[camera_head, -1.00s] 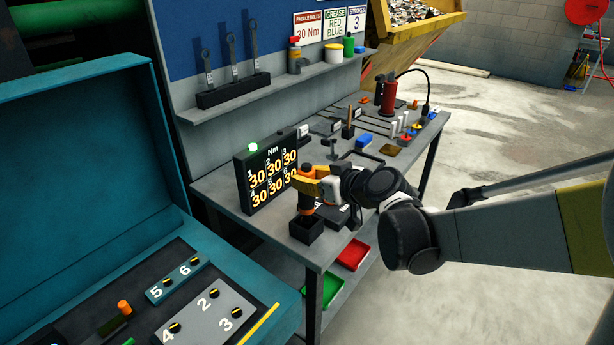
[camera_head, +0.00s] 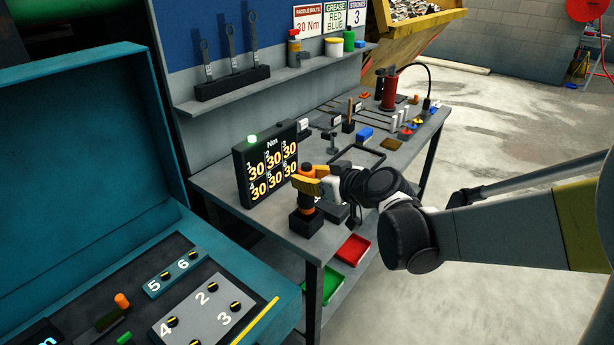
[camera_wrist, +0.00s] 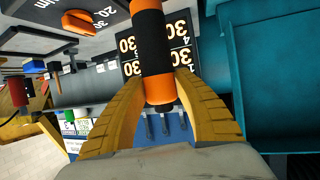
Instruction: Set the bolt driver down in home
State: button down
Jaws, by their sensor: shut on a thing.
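The bolt driver (camera_head: 307,201) is an upright orange and black cylinder at the front left of the workbench. My gripper (camera_head: 310,181), with yellow fingers, is shut around its upper part. The driver's lower end is at the top of a small dark square holder (camera_head: 306,224), which appears to be the home. In the wrist view the driver (camera_wrist: 155,52) stands between both yellow fingers.
A torque display (camera_head: 268,170) reading 30 stands close behind and left of the driver. An open teal case (camera_head: 95,165) is at the left. Tools and a blue block (camera_head: 364,133) occupy the bench farther back. Red (camera_head: 353,249) and green (camera_head: 327,283) trays sit below.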

jog(key=shift+f, duration=0.3)
jog(key=c, duration=1)
grip_release()
jog(key=shift+o, duration=0.2)
jog(key=v, duration=1.2)
